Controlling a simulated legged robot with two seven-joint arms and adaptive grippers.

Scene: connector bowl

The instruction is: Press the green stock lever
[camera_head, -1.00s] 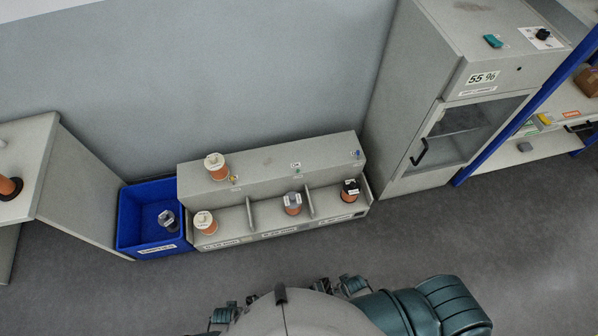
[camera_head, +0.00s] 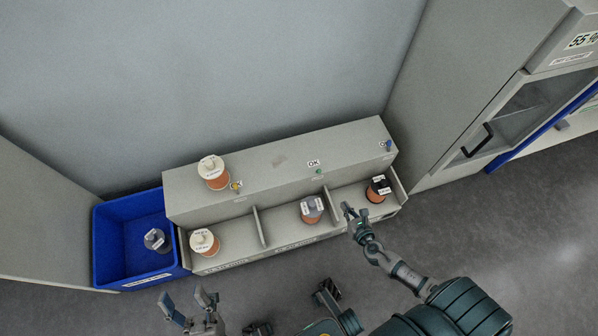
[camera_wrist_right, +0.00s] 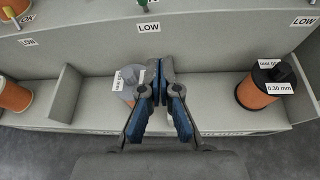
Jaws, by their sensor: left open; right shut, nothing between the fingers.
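The green lever (camera_head: 319,171) is a small knob on the front upper edge of the grey dispenser (camera_head: 270,160), above the middle bay, below an OK label. In the right wrist view the green lever (camera_wrist_right: 143,5) is cut by the top edge, above a LOW label. My right gripper (camera_head: 347,208) is shut and empty, in front of the dispenser, lower and right of the lever, apart from it. In the wrist view the right gripper's tips (camera_wrist_right: 159,72) point toward the middle bay, partly covering the grey-topped spool (camera_wrist_right: 128,84). My left gripper (camera_head: 188,300) is open and empty, low in front.
A yellow lever (camera_head: 236,186) and a blue lever (camera_head: 388,146) sit left and right. White-topped spools (camera_head: 204,242) and a black-topped spool (camera_head: 377,189) stand at the dispenser. A blue bin (camera_head: 110,240) is left; a grey cabinet (camera_head: 455,100) is right.

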